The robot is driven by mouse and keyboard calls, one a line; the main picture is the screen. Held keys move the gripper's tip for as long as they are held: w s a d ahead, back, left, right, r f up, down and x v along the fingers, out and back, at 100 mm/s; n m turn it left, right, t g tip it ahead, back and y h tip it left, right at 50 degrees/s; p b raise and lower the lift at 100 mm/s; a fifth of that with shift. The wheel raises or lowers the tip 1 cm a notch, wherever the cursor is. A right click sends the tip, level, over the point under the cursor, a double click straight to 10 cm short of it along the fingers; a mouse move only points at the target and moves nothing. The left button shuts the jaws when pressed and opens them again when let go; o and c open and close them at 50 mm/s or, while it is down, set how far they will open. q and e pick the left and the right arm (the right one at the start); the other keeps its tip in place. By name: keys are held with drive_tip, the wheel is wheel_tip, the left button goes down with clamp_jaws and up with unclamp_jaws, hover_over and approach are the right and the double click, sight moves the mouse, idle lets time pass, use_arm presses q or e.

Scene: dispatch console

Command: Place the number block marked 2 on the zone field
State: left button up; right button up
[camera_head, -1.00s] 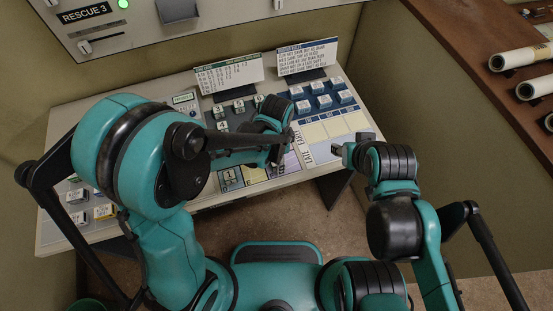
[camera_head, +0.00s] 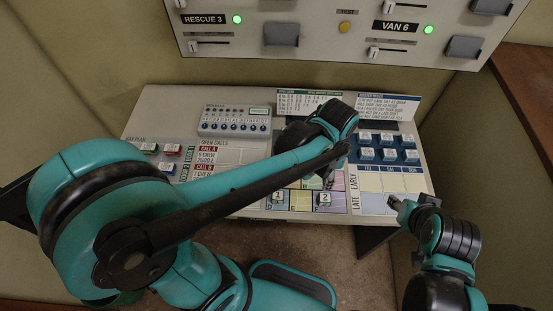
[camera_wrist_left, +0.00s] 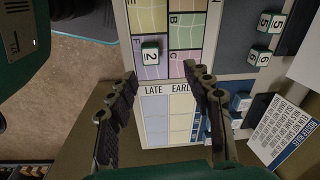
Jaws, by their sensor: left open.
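A number block marked 2 (camera_head: 324,198), white-topped with green sides, sits on a lilac field of the coloured zone map (camera_head: 300,207) on the console. It also shows in the left wrist view (camera_wrist_left: 150,52), upright by the letter F. My left gripper (camera_wrist_left: 160,76) is open, with its two fingers apart and nothing between them; the block lies just beyond the fingertips. In the head view the left gripper is mostly hidden behind its own wrist.
Another number block (camera_head: 278,197) stands on the map, left of block 2. Several blue blocks (camera_head: 387,142) sit in a rack at right, behind the late/early grid (camera_head: 368,182). Card stands (camera_head: 388,106) rise at the back. Small blocks (camera_wrist_left: 265,55) stand beside the map.

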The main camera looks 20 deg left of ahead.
use_arm(q)
drive_tip(key=s+a+r+n+t, duration=0.2)
drive_tip(key=a+r+n+t, duration=0.1)
drive_tip(key=a+n, duration=0.3)
drive_tip(key=s+a+r+n+t, duration=0.3)
drive_tip(key=a+n, duration=0.3)
drive_tip(key=a, duration=0.3)
drive_tip(key=shift+s+r, duration=0.2)
drive_tip(key=shift+a, duration=0.1)
